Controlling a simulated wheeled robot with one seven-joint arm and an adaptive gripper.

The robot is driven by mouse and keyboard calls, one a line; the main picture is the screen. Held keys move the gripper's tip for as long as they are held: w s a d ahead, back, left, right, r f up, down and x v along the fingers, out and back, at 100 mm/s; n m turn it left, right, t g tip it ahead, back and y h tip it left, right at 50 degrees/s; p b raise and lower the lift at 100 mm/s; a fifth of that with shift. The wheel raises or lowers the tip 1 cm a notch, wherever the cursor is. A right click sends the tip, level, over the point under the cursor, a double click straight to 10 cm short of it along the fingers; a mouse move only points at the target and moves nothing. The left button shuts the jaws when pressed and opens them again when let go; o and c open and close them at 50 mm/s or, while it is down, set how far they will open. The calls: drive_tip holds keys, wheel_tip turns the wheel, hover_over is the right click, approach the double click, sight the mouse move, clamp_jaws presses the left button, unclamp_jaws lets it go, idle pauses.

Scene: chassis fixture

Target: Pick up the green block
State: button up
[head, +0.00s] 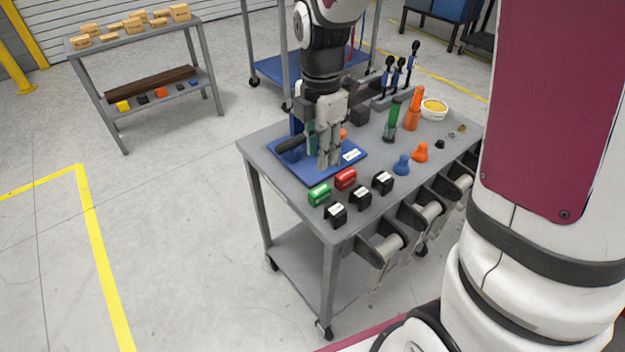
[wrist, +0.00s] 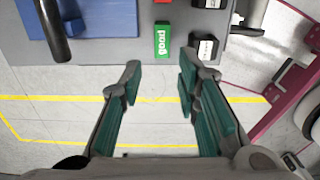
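The green block (head: 319,194) lies at the front left edge of the grey table (head: 352,224), next to a red block (head: 345,179). In the wrist view the green block (wrist: 162,40) has the word "good" on its top and sits ahead of my fingers, roughly between their lines. My gripper (head: 328,160) is above the blue mat (head: 308,176), behind the green block and apart from it. In the wrist view my gripper (wrist: 158,80) is open, its two teal-padded fingers wide apart with nothing between them.
Several black blocks (head: 361,196) stand right of the green block. A dark cylindrical handle (wrist: 53,30) lies on the mat. Blue (head: 402,164) and orange (head: 421,152) pieces, upright tools (head: 412,108) and a bowl (head: 434,108) stand farther right. Bins (head: 383,250) hang along the table's right side.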

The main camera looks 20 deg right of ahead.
sight(320, 189)
wheel_tip(320, 189, down, 12)
drive_tip(key=shift+s+f+b, duration=0.1)
drive_tip(key=shift+b, duration=0.9)
drive_tip(key=shift+d, duration=0.1)
clamp_jaws()
